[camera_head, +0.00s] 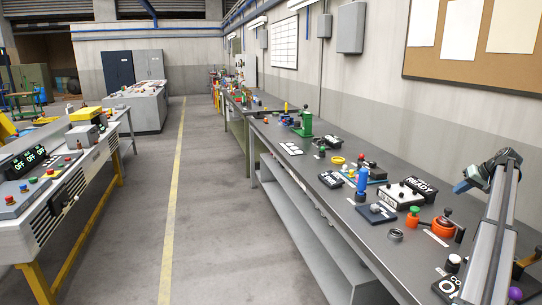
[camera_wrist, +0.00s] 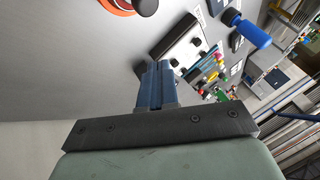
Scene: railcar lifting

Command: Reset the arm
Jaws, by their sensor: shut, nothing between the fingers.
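My gripper (camera_head: 464,186) is above the right part of the long grey bench, at the end of my raised arm, with its blue fingers pointing left. In the wrist view its blue fingers (camera_wrist: 156,84) are together with nothing between them. It is apart from the things on the bench. The wrist view is tilted, with the bench running up to the right.
The grey bench (camera_head: 292,178) carries a blue-handled device (camera_head: 362,180), a white control box (camera_head: 400,196), an orange round base (camera_head: 442,228) and a green press (camera_head: 303,124). A corkboard (camera_head: 420,65) hangs on the wall. The aisle floor (camera_head: 220,200) is clear.

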